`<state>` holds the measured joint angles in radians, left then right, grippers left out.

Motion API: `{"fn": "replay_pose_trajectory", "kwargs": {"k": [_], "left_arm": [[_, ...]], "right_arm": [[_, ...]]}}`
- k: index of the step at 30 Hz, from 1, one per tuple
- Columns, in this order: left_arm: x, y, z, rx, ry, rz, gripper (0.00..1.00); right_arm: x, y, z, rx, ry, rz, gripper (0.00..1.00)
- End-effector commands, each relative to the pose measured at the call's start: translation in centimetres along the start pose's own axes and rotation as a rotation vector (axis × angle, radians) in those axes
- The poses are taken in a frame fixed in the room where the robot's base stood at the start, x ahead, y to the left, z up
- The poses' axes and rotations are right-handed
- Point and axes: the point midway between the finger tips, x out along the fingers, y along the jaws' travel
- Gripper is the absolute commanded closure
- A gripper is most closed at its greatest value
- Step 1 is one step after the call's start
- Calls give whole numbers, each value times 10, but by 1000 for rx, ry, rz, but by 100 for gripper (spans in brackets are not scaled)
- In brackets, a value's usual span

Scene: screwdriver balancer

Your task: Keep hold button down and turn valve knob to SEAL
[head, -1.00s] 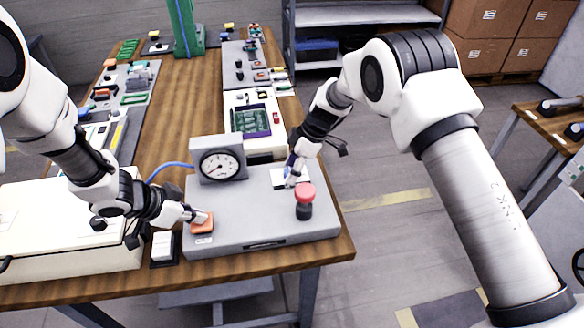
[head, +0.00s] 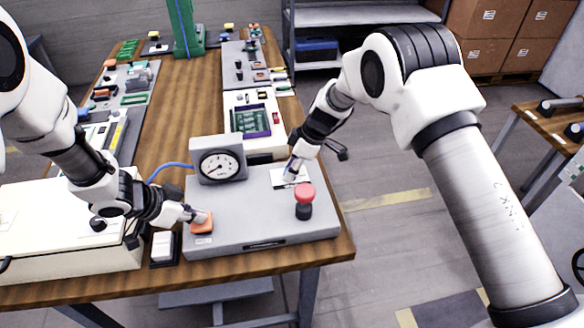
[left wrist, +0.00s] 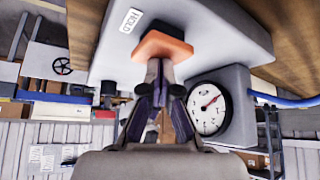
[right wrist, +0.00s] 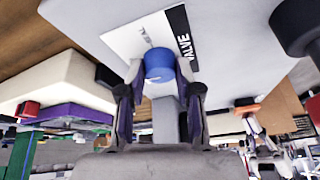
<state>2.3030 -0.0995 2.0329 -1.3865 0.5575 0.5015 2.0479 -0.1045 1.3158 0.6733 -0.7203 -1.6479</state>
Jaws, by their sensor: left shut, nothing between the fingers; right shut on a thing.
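The orange hold button (head: 202,222) is at the front left of the grey test box (head: 270,232); it also shows in the left wrist view (left wrist: 163,46) beside a HOLD label. My left gripper (head: 199,217) is shut and empty, its fingertips touching the button. My right gripper (right wrist: 160,80) is shut on the knob, one finger on each side. In the head view my right gripper (head: 291,172) hides most of the knob. I cannot read the knob's setting.
A pressure gauge (head: 220,166) stands at the back of the box, between the two grippers. A white rocker block (head: 163,246) stands left of the box.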

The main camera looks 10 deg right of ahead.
Motion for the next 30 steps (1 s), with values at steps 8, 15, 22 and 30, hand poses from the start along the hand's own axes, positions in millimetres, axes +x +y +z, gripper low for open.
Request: {"fn": "replay_pose_trajectory", "kwargs": {"k": [8,15,22,30], "left_arm": [[1,0,1,0,-1,1,100],[1,0,1,0,-1,1,100],[1,0,1,0,-1,1,100],[1,0,1,0,-1,1,100]], "right_arm": [[2,-3,1,206,8,80,100],[2,-4,1,412,18,166,100],[2,-5,1,577,26,235,100],[2,-5,1,694,32,283,100]]}}
